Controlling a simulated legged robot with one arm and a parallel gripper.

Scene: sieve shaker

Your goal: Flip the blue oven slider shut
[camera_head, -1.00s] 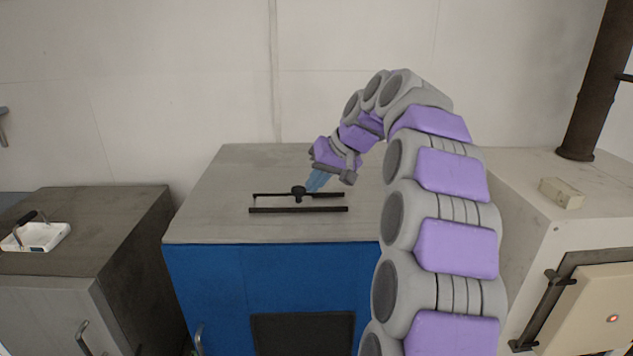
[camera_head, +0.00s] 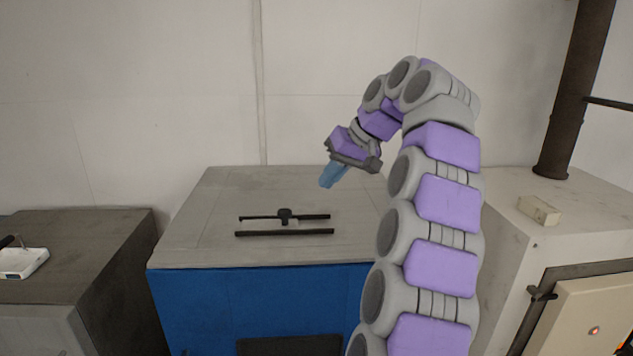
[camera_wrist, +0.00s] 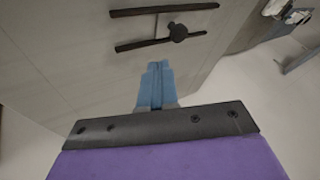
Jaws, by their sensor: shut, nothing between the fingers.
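The blue oven (camera_head: 260,300) has a grey top (camera_head: 215,195) with two parallel dark rails on it. The slider's black knob (camera_head: 285,214) sits near the middle of the back rail; the front rail (camera_head: 285,232) is bare. The wrist view also shows the knob (camera_wrist: 178,32) on the rail nearer my fingers. My gripper (camera_head: 327,182) has blue fingers and is shut and empty. It hovers above the oven top, behind and right of the knob, apart from it. In the wrist view, my closed fingertips (camera_wrist: 157,67) point toward the rails with a gap between.
A white tray (camera_head: 25,265) stands on the dark cabinet (camera_head: 95,245) at the left. A pale block (camera_head: 540,210) lies on the light cabinet at the right, near a dark vertical pipe (camera_head: 565,100). A wall stands behind. The oven top around the rails is clear.

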